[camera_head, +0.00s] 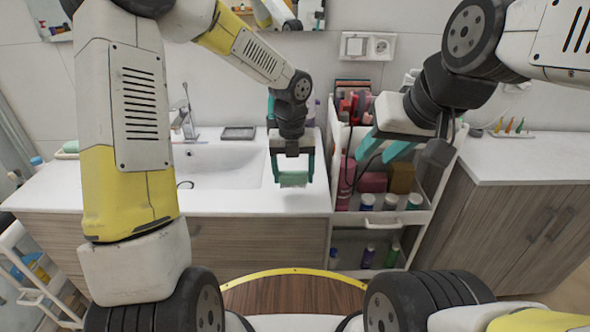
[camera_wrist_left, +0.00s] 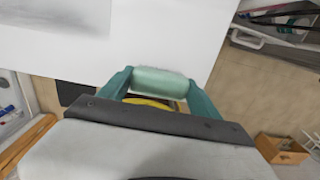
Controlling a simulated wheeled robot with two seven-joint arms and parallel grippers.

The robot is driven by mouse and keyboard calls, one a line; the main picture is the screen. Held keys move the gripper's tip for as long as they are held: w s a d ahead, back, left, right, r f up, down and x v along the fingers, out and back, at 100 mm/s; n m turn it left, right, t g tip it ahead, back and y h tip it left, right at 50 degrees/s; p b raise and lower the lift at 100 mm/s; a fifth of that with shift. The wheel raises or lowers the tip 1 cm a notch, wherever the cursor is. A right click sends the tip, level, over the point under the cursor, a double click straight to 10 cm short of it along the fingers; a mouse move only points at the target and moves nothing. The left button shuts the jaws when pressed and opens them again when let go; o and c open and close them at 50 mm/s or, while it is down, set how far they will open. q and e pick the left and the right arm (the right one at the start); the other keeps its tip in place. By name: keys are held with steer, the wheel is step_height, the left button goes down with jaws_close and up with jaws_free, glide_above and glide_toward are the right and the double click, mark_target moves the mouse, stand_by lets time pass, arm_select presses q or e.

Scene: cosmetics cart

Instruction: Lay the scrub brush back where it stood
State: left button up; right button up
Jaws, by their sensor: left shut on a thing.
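My left gripper (camera_head: 292,177) is shut on the scrub brush (camera_head: 293,180), a pale green block with light bristles. In the left wrist view the brush (camera_wrist_left: 163,82) sits crosswise between the two teal fingertips. It is over the white counter (camera_head: 268,202), near its front edge, right of the basin. I cannot tell whether the brush touches the counter. My right gripper (camera_head: 380,148) has its teal fingers apart and shows nothing between them; it is in front of the cart.
The white cart (camera_head: 420,217) with several bottles and boxes stands right of the counter. A grey soap dish (camera_head: 239,133) lies behind the basin (camera_head: 215,165), beside the faucet (camera_head: 183,118). A second counter (camera_head: 520,160) at the right has free room.

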mark_target(295, 183)
arm_select(q)
steer(key=shift+w+d+f, duration=0.2)
steer(key=shift+w+d, duration=0.05)
steer(key=shift+f, duration=1.6)
steer(key=o, duration=1.2)
steer(key=shift+f, duration=0.1)
